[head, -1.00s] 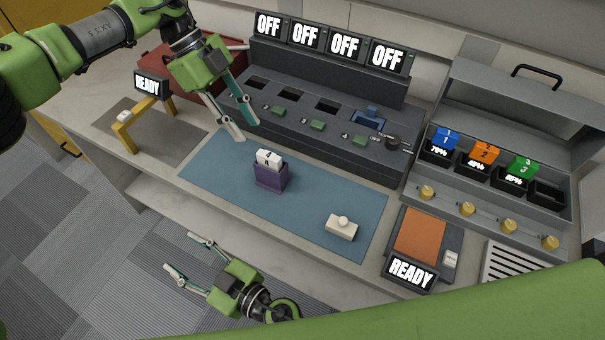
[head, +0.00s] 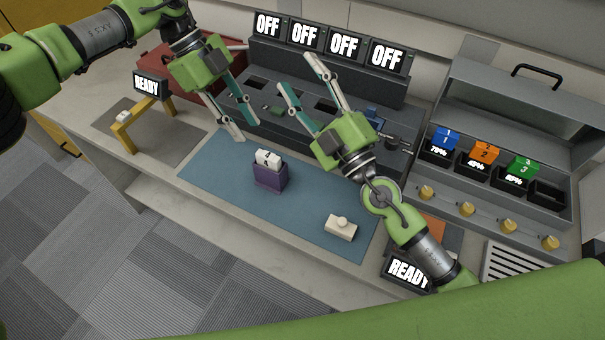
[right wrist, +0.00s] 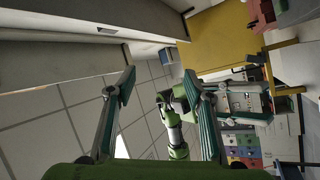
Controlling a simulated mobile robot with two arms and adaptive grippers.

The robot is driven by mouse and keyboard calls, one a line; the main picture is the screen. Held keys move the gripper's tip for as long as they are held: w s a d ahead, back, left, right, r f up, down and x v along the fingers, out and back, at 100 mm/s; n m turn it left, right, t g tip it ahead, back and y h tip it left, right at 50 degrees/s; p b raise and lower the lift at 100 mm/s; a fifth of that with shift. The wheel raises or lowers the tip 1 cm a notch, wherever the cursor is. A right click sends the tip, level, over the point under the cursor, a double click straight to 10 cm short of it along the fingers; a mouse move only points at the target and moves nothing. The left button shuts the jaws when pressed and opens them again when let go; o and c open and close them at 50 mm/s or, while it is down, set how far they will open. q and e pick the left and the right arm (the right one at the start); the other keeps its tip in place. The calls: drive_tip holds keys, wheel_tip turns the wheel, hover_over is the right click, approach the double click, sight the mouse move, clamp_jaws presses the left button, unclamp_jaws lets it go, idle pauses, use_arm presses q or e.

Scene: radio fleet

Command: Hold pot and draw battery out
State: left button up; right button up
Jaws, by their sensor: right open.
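The purple pot (head: 270,179) stands upright on the blue mat (head: 215,165). A white battery (head: 267,158) sticks up out of its top, its lower part hidden inside. My left gripper (head: 248,130) hangs above the mat's back edge, up and left of the pot in the head view. Its fingers are apart with nothing between them. My right gripper (head: 294,72) is open and empty, raised in front of the dark charger bank (head: 345,150). Its spread fingers also show in the right wrist view (right wrist: 160,73); neither pot nor battery shows there.
A cream block with a knob (head: 341,227) sits on the mat's right part. A grey case (head: 490,190) with blue, orange and green batteries stands at right. A yellow stand (head: 132,138) is at left. Four-screen "OFF" panels line the back.

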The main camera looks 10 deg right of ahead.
wheel_tip(320, 180, down, 3)
drive_tip(key=s+a+n+g+y, duration=0.1)
drive_tip(key=a+n+g+y, duration=0.15)
drive_tip(key=n, duration=0.45)
drive_tip(key=n+g, duration=0.9)
drive_tip(key=n, duration=1.3)
approach(256, 169)
drive_tip(key=shift+w+d+f+h, duration=0.1)
drive_tip(key=shift+w+d+h, duration=0.45)
drive_tip(key=shift+d, duration=0.3)
drive_tip(key=shift+s+d+f+n+g, duration=0.15)
drive_tip(key=shift+f+n+g, duration=0.2)
drive_tip(key=shift+f+n, duration=0.25)
drive_tip(key=x, duration=1.3)
drive_tip(key=shift+w+a+f, duration=0.1)
drive_tip(key=shift+w+a, duration=0.1)
drive_tip(key=shift+w, duration=0.05)
drive_tip(key=shift+c, duration=0.3)
drive_tip(key=c, duration=1.2)
drive_tip(key=shift+o, duration=0.2)
